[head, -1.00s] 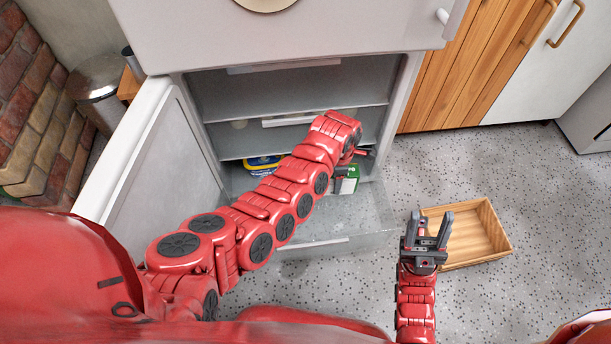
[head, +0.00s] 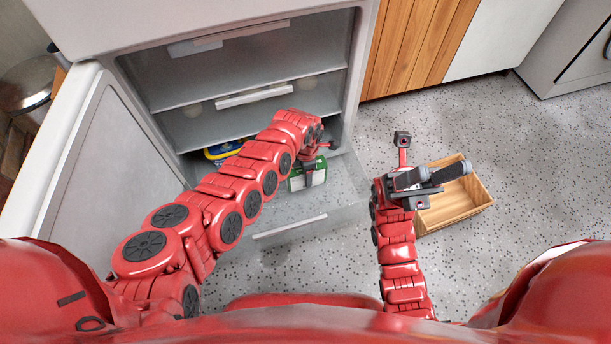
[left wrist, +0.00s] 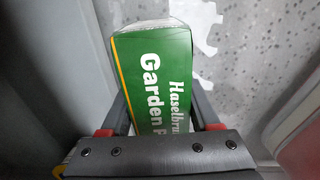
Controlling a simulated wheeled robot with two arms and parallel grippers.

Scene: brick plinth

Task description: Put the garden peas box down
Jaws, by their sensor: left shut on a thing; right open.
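The garden peas box (head: 308,179) is green with a white part. In the left wrist view the box (left wrist: 160,62) shows its lettering between two dark fingers. My left gripper (head: 313,163) is shut on it, at the open bottom drawer (head: 330,205) of the fridge. I cannot tell whether the box touches the drawer's floor.
The fridge (head: 240,70) stands open, its door (head: 100,160) swung to the left. A blue and yellow tub (head: 221,151) lies low inside, partly behind my left arm. The wooden tray (head: 465,212) on the speckled floor looks empty. Floor to the right is clear.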

